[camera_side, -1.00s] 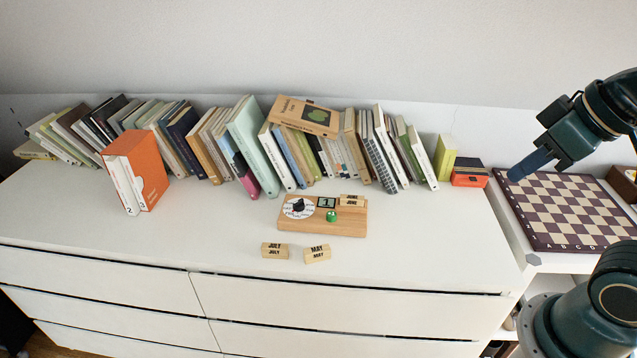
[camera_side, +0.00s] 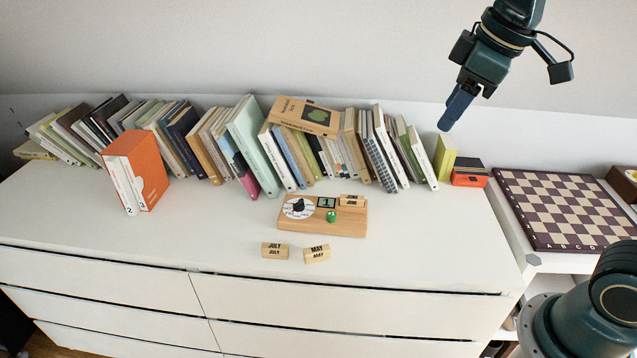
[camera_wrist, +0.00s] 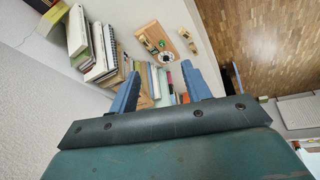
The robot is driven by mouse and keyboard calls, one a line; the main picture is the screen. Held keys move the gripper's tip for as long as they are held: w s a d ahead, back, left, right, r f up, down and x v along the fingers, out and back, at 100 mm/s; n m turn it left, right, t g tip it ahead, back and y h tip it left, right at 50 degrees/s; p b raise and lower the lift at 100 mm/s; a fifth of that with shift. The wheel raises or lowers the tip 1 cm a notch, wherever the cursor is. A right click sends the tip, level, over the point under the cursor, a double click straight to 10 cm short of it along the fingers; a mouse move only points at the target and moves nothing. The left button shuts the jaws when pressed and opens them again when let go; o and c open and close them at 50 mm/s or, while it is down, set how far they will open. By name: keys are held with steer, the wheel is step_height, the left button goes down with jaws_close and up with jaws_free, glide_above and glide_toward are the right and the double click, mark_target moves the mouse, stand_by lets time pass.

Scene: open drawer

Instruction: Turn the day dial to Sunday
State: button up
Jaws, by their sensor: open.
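The day dial (camera_side: 299,207) is a white disc with a black knob on the left of a wooden calendar board (camera_side: 322,229). The board lies on the white dresser top, and its day lettering is too small to read. The board also shows in the wrist view (camera_wrist: 156,34). A small dark date window (camera_side: 326,202), a green knob (camera_side: 332,216) and a JUNE block (camera_side: 351,200) are on the board. My gripper (camera_side: 445,125) is high above the right end of the book row, up and right of the board. In the wrist view its blue fingers (camera_wrist: 163,88) are apart and empty.
Loose JULY (camera_side: 275,251) and MAY (camera_side: 317,254) blocks lie in front of the board. A long book row (camera_side: 245,150) stands behind it, with one book (camera_side: 303,116) lying on top. An orange slipcase (camera_side: 147,165) stands left; a chessboard (camera_side: 570,208) lies right.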

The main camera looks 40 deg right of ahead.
steer(key=w+a+n+g, duration=0.1)
steer(key=w+n, duration=0.2)
steer(key=w, duration=0.7)
steer(key=n+g, duration=0.3)
steer(key=n, duration=0.8)
glide_above(299, 204)
step_height(299, 204, down, 21)
steer(key=shift+w+d+r, duration=0.2)
steer(key=shift+w+d, duration=0.05)
steer(key=shift+d, duration=0.05)
steer(key=shift+f, duration=6.85)
steer(key=shift+c, duration=0.5)
